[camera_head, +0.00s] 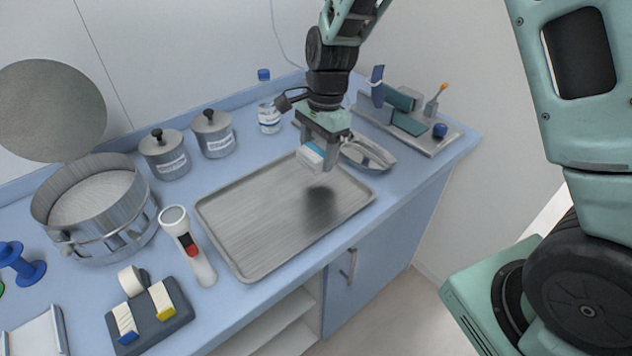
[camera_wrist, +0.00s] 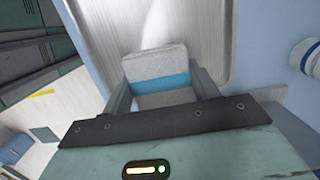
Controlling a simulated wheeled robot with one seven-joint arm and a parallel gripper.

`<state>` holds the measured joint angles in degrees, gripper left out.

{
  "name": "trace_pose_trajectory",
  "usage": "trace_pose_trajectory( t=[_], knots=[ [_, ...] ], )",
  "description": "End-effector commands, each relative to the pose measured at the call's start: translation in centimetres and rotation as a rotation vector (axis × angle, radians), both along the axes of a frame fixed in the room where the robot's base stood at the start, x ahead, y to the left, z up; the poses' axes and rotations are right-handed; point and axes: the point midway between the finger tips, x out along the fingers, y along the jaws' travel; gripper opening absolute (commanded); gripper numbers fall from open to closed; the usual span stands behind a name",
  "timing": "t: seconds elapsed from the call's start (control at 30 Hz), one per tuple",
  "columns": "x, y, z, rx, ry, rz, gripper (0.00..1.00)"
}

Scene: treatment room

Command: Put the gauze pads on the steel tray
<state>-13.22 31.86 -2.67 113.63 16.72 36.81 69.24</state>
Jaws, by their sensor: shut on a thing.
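The gauze pads (camera_head: 311,155) are a white block with a blue band. My gripper (camera_head: 318,156) is shut on them and holds them above the back right part of the steel tray (camera_head: 245,241). A dark shadow lies on the tray below. In the wrist view the gauze pads (camera_wrist: 155,68) sit between the two fingers of my gripper (camera_wrist: 163,85), with the tray (camera_wrist: 202,30) behind them. The tray is a flat, rimmed metal sheet on the blue counter, and nothing is seen lying on it.
A kidney dish (camera_head: 367,154) stands close to the tray's right end. A flashlight (camera_head: 188,245) stands at its left. Two lidded canisters (camera_head: 214,134) and a bottle (camera_head: 268,116) are behind it. A round drum (camera_head: 95,208) is farther left.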

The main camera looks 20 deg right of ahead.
Motion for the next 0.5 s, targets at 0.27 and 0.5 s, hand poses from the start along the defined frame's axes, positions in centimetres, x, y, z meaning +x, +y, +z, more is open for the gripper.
trace_pose_trajectory(
  t=[0.27, 0.5],
  knots=[
    [0.0, -0.1, -3.0, 0.000, 0.001, -0.002, 0.38],
    [-0.1, -0.1, -6.0, 0.000, 0.004, -0.003, 0.38]
  ],
)
